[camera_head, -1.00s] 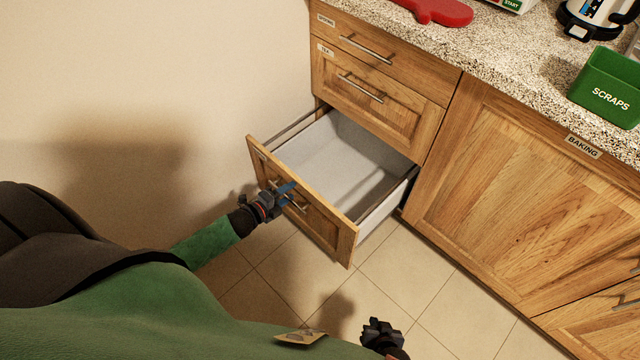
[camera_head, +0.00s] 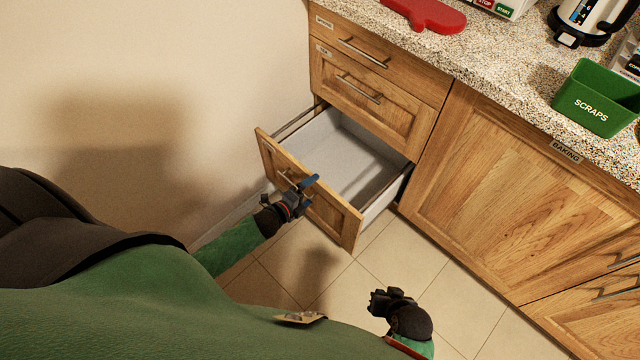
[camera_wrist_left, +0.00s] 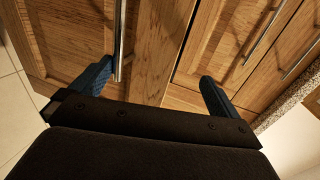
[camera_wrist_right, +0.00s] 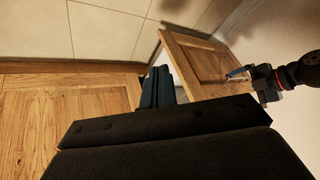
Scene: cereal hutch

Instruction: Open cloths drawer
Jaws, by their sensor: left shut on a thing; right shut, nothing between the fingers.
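The cloths drawer (camera_head: 330,215) is the lowest drawer of the wooden cabinet. It stands pulled out, and its pale grey inside shows no contents. My left gripper (camera_head: 300,190) is at the bar handle (camera_head: 284,178) on the drawer front. In the left wrist view, its blue fingers (camera_wrist_left: 155,88) stand on either side of the handle (camera_wrist_left: 119,40), which lies close to the left-hand finger. The exact contact is hard to see. My right gripper (camera_head: 388,298) is low over the floor, apart from the drawer. Its fingers (camera_wrist_right: 157,87) are together and empty in the right wrist view.
Two closed drawers (camera_head: 375,80) are above the open one. A closed cupboard door labelled BAKING (camera_head: 520,190) is to the right. The speckled counter (camera_head: 500,75) holds a green SCRAPS bin (camera_head: 598,95), a red mitt-like item (camera_head: 425,15) and a kettle (camera_head: 580,20). Tiled floor is clear in front.

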